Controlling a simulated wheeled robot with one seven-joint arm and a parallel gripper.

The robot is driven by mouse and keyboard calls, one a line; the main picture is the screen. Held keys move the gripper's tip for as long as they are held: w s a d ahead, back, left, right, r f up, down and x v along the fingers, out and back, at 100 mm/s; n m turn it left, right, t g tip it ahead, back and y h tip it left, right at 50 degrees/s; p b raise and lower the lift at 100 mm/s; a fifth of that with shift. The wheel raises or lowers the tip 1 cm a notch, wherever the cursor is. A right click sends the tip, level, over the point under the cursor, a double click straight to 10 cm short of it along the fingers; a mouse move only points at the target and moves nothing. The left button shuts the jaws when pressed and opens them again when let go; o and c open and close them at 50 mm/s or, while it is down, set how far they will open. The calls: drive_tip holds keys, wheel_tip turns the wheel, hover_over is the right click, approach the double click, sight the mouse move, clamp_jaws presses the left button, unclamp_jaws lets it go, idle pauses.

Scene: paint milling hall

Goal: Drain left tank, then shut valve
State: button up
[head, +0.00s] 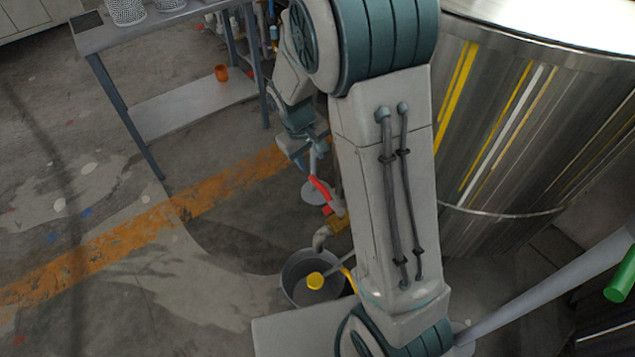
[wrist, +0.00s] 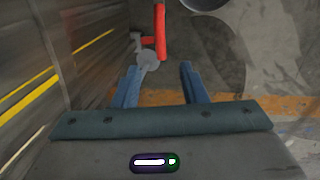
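A shiny steel tank (head: 540,130) with yellow and white streaks fills the right of the head view. Beside it is a brass valve (head: 338,222) with a red lever (head: 320,188) and a grey downturned spout (head: 321,238). I cannot tell if liquid flows. In the wrist view my gripper (wrist: 160,78) is open and empty, with the red lever (wrist: 160,32) ahead of its fingers. My arm hides part of the tank and valve area.
A metal table (head: 150,28) with a lower shelf (head: 190,105) stands at upper left; an orange cup (head: 221,73) is on the shelf. A worn orange line (head: 110,242) crosses open floor. A green-ended bar (head: 620,285) is at right.

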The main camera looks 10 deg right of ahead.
sight(318, 183)
drive_tip(key=f+b, duration=0.1)
drive_tip(key=f, duration=0.2)
drive_tip(key=d+f, duration=0.1)
drive_tip(key=f, duration=0.3)
drive_tip(key=w+d+f+b, duration=0.1)
drive_tip(key=f, duration=0.3)
drive_tip(key=shift+b, duration=0.35)
clamp_jaws()
